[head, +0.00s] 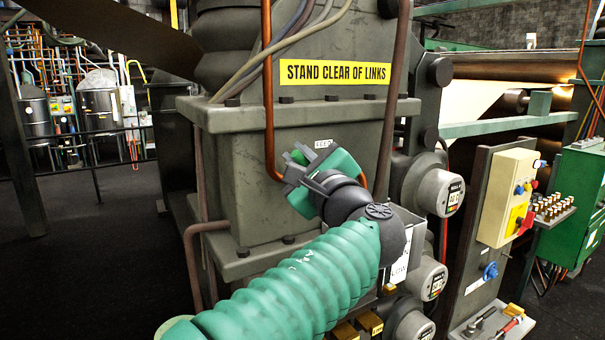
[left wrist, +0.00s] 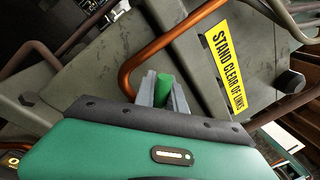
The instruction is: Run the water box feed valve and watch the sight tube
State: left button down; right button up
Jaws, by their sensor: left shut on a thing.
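My left gripper (head: 298,165) is at the front of the grey machine housing, just below a small white label (head: 323,143) that seems to read FEED. In the left wrist view its fingers (left wrist: 163,86) are shut on a green handle (left wrist: 164,90), which I take to be the feed valve's. A copper pipe (head: 268,100) runs down to the gripper; it also shows in the left wrist view (left wrist: 150,50). The valve body is hidden behind my gripper. A white plate (head: 400,268) marked LOW is partly covered by my arm. I cannot make out the sight tube. My right gripper is out of view.
A yellow sign (head: 335,73) reads STAND CLEAR OF LINKS. Several round gauges (head: 440,192) stand right of my arm. A cream control box (head: 507,197) with knobs is further right, by a green cabinet (head: 582,200). Dark floor (head: 100,250) is open at left.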

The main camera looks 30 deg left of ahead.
pick_arm(q)
jog(key=shift+f+b, duration=0.3)
jog(key=shift+r+n, duration=0.1)
jog(key=shift+n, duration=0.2)
jog(key=c, duration=1.8)
grip_release()
jog(key=o, duration=0.3)
jog(key=shift+w+a, duration=0.1)
jog(key=shift+o, duration=0.6)
jog(key=shift+w+a, duration=0.1)
jog(key=shift+w, duration=0.1)
jog(key=shift+s, duration=0.2)
jog(key=shift+s+d, duration=0.2)
jog(key=shift+d, duration=0.05)
jog(key=b+v, duration=0.3)
jog(key=v, duration=1.3)
jog(key=shift+w+d, duration=0.2)
